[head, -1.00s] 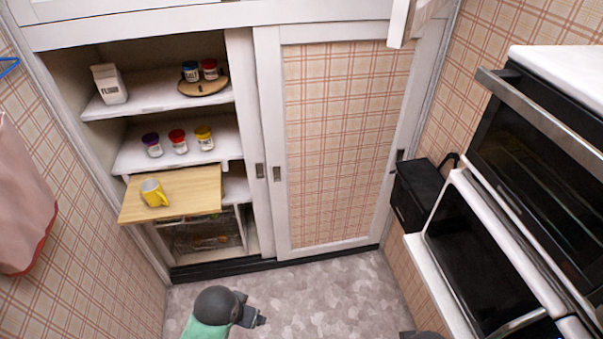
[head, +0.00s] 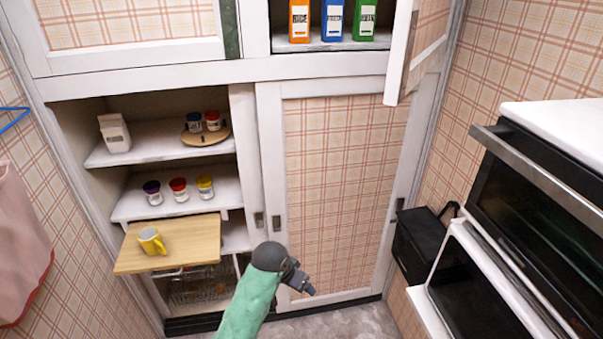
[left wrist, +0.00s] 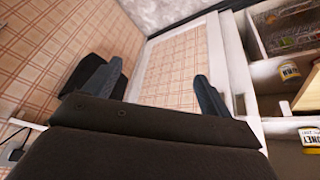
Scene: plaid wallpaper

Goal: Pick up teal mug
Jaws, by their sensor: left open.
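No teal mug shows in either view. My left gripper (head: 303,284) is in front of the lower right sliding door, to the right of the board and apart from the mug. In the left wrist view my left gripper (left wrist: 155,82) is open, with nothing between its fingers. My right gripper is out of view.
Shelves hold a flour carton (head: 115,133), small jars (head: 178,190) and a round wooden stand (head: 205,137). The upper cupboard holds an orange box (head: 299,20), a blue box and a green box; its open door (head: 402,55) juts out. A black oven (head: 540,185) stands right.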

